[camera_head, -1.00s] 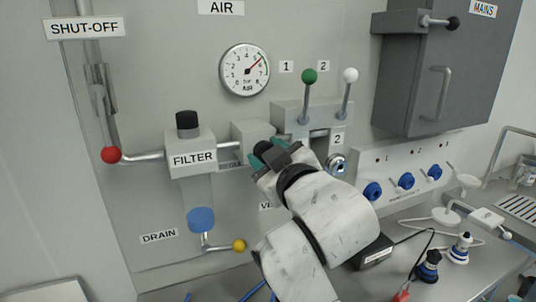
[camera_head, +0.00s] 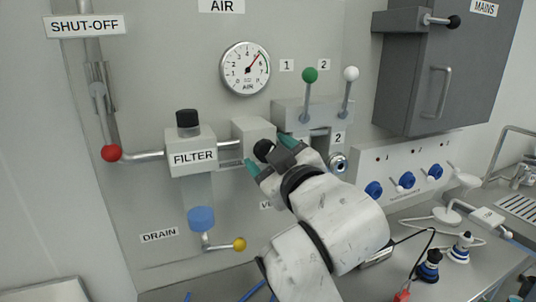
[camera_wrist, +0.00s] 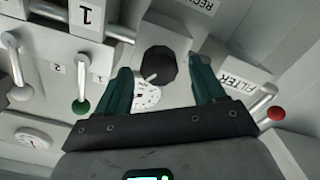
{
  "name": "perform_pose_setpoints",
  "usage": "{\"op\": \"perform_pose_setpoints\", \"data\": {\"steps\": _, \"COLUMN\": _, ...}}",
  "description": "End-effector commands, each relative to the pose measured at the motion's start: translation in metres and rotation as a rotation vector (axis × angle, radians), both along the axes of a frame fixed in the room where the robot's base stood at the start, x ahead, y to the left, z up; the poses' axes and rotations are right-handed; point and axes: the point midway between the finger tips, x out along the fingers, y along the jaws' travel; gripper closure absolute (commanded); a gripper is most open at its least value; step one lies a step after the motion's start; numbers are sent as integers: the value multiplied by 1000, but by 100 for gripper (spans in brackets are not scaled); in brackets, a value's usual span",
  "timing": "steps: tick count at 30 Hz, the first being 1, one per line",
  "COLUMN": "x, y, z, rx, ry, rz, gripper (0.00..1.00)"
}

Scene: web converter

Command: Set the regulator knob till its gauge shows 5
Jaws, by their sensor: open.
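The black regulator knob (camera_head: 263,150) sits on the front of a grey block on the wall panel. It also shows in the wrist view (camera_wrist: 158,65). My gripper (camera_head: 268,152) has its teal fingers spread on either side of the knob, with visible gaps in the wrist view (camera_wrist: 161,64). The small numbers are hard to read exactly. A white dial between the fingers in the wrist view (camera_wrist: 147,97) is partly hidden.
The FILTER unit (camera_head: 191,157) stands left of the knob, with a red-ball lever (camera_head: 111,153) beyond it. Green (camera_head: 310,75) and white (camera_head: 351,73) ball levers rise close to the right. A grey MAINS cabinet (camera_head: 440,70) is at upper right.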

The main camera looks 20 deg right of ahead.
Motion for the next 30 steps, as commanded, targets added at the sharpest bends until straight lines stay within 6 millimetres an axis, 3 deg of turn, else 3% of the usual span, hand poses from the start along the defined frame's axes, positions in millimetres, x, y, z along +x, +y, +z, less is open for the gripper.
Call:
{"op": "perform_pose_setpoints", "data": {"steps": 12, "x": -77, "y": 0, "z": 3, "rx": 1, "ry": 1, "rz": 2, "gripper": 31}}
{"op": "perform_pose_setpoints", "data": {"steps": 19, "x": -93, "y": 0, "z": 1, "rx": 0, "ry": 1, "rz": 2, "gripper": 31}}
{"op": "perform_pose_setpoints", "data": {"steps": 30, "x": -95, "y": 0, "z": 0, "rx": -1, "ry": -1, "rz": 1, "gripper": 31}}
